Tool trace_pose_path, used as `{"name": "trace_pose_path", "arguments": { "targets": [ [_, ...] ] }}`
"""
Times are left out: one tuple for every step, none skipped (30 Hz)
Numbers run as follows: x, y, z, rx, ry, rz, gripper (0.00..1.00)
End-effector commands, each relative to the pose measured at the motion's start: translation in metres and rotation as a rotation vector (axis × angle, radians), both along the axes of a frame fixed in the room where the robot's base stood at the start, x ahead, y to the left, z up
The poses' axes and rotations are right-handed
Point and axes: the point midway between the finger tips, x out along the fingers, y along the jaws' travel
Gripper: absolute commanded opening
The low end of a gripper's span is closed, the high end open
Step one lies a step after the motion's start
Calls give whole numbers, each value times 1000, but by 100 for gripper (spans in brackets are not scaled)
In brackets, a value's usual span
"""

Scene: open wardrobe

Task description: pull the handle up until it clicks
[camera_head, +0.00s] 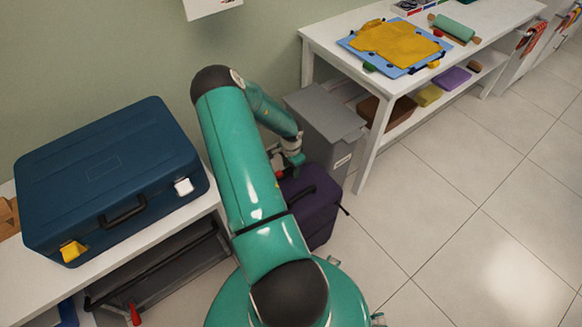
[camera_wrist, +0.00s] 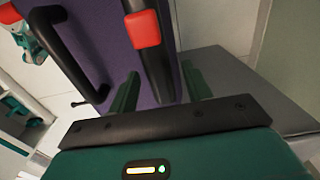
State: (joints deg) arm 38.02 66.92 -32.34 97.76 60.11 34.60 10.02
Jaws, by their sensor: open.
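A dark purple suitcase (camera_head: 318,212) stands on the floor beside the white shelf unit; it fills the upper middle of the wrist view (camera_wrist: 100,45). A black bar (camera_wrist: 157,70) with a red button (camera_wrist: 143,29) lies along its top; it looks like the pull handle, and it seems flush with the case. A curved black carry handle (camera_wrist: 68,52) is on the face at left. My gripper (camera_wrist: 160,88) is open, its two green fingers on either side of the black bar's near end. Whether they touch it, I cannot tell. In the head view my arm partly hides the suitcase.
A blue case (camera_head: 110,165) lies on a white shelf (camera_head: 150,240) at left. A grey box (camera_head: 325,125) stands right behind the suitcase. A white table (camera_head: 325,38) with folded yellow cloth (camera_head: 395,42) is at the back. The tiled floor (camera_head: 440,210) at right is free.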

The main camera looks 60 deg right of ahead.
Motion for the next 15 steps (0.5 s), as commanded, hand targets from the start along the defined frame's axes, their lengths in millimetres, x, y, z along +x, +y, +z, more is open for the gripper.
{"name": "trace_pose_path", "arguments": {
  "targets": [
    [0, 0, 0, 0, 0, 0, 49],
    [0, 0, 0, 0, 0, 0, 49],
    [0, 0, 0, 0, 0, 0, 49],
    [0, 0, 0, 0, 0, 0, 47],
    [0, 0, 0, 0, 0, 0, 41],
    [0, 0, 0, 0, 0, 0, 33],
    [0, 0, 0, 0, 0, 0, 28],
    [0, 0, 0, 0, 0, 0, 22],
    [0, 0, 0, 0, 0, 0, 14],
    [0, 0, 0, 0, 0, 0, 8],
    [0, 0, 0, 0, 0, 0, 2],
    [0, 0, 0, 0, 0, 0, 0],
    [0, 0, 0, 0, 0, 0, 0],
    [0, 0, 0, 0, 0, 0, 0],
    [0, 0, 1, 0, 0, 0, 0]
  ]
}}
